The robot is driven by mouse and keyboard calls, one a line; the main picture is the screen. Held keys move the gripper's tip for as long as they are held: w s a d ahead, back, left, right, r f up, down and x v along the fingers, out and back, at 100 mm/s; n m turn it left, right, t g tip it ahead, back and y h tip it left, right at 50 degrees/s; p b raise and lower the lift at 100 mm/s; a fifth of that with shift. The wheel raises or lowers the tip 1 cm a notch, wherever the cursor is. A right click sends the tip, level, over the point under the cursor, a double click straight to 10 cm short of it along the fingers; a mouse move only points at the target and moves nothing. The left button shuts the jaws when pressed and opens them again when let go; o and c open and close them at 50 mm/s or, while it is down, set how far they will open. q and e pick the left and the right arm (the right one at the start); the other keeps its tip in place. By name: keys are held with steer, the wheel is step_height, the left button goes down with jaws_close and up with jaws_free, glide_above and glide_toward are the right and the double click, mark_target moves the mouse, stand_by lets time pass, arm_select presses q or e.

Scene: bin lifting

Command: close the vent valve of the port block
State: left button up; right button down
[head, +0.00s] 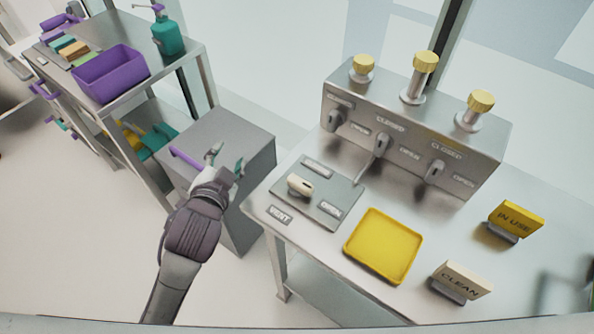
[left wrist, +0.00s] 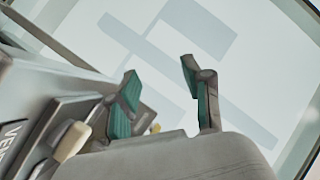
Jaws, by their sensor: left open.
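The vent valve (head: 299,186) has a cream handle on a grey plate (head: 325,190), with VENT and OPEN labels and one small unreadable label. The plate lies on the steel table in front of the port block (head: 410,135), which carries several small levers. Which label the handle points to is hard to tell. My left gripper (head: 226,161) is open and empty, left of the plate and apart from the handle. In the left wrist view its green-padded fingers (left wrist: 163,98) are spread, with the cream handle (left wrist: 72,142) at lower left. My right gripper is out of view.
Yellow-capped posts (head: 424,62) stand on the block. A yellow tray (head: 384,245), an IN USE sign (head: 515,220) and a CLEAN sign (head: 461,281) stand on the table. A grey cabinet (head: 245,135) is behind my left gripper. A purple bin (head: 110,75) sits on a cart at upper left.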

arm_select(q)
steer(key=w+d+r+m+t+h, duration=0.2)
steer(key=d+r+m+h, duration=0.4)
steer(key=r, duration=0.3)
steer(key=w+d+r+m+t+h, duration=0.2)
steer(key=d+r+m+t+h, duration=0.15)
steer(key=d+r+m, duration=0.35)
steer(key=s+d+r+m+g+h, duration=0.3)
steer(key=d+m+g+h, duration=0.25)
steer(key=m+g, duration=0.5)
steer(key=s+d+r+m+g+h, duration=0.35)
steer(key=d+m+g+h, duration=0.35)
steer(key=m, duration=0.7)
steer(key=m+g+y, duration=0.5)
steer(key=m+y, duration=1)
steer(key=y, duration=0.5)
glide_toward(297, 180)
steer(key=shift+n+g+h, duration=0.25)
steer(key=shift+g+h, duration=0.05)
steer(key=p+x, duration=0.5)
steer(key=x, duration=0.3)
steer(key=shift+w+f, duration=0.15)
steer(key=shift+f, duration=0.5)
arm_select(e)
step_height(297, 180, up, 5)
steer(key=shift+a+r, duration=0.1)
